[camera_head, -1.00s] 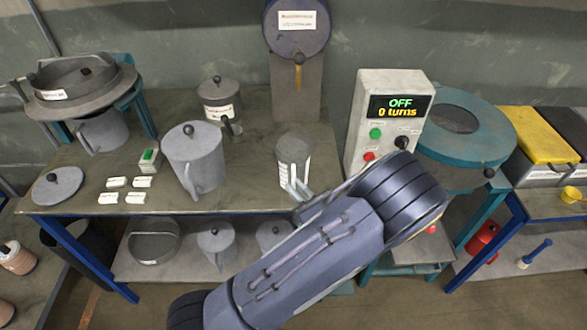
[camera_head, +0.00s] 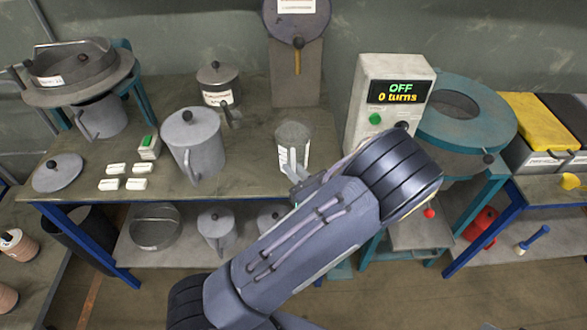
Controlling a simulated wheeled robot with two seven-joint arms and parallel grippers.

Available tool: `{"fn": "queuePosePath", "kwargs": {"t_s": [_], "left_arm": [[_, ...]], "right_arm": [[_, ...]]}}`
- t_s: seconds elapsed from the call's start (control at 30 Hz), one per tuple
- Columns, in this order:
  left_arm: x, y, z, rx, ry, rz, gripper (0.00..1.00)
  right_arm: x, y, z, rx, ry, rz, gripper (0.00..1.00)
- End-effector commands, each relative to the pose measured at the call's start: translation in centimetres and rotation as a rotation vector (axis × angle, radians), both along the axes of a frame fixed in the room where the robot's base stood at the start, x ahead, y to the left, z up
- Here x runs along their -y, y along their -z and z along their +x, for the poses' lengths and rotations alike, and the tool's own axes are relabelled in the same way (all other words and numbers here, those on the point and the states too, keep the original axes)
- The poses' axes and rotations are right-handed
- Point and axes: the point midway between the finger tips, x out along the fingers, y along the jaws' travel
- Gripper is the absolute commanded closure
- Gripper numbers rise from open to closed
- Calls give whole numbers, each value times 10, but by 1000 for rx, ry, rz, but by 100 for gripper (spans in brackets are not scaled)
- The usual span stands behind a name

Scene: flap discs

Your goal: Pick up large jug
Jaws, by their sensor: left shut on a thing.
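A grey cylindrical jug (camera_head: 292,133) with a white label stands upright on the bench, toward its right side. My left gripper (camera_head: 294,169) is at the jug's front lower side, its pale fingers shut on the jug, apparently at the handle. My wrist and forearm hide much of the area in front and to the right. A larger grey lidded jug (camera_head: 197,143) with a black knob and a front handle stands apart to the left. My right gripper does not show.
A control box (camera_head: 392,103) reading "OFF 0 turns" stands close behind my wrist. A teal ring stand (camera_head: 490,120) is to its right. A lidded pot (camera_head: 218,85), small white blocks (camera_head: 136,184) and a round lid (camera_head: 58,174) are on the bench (camera_head: 250,176).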

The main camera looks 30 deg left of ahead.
Motion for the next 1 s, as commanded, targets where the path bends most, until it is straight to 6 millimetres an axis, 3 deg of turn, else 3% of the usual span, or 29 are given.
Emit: {"fn": "queuePosePath", "kwargs": {"t_s": [0.17, 0.4, 0.7, 1.0], "left_arm": [[4, -30, -3, 7, 3, -4, 100], [36, -87, -39, 6, 5, -6, 100], [79, -113, -89, 2, 4, -1, 100], [92, -123, -105, 0, 0, 1, 100]], "right_arm": [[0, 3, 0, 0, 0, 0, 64], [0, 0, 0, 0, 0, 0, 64], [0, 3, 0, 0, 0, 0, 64], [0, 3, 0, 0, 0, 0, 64]]}}
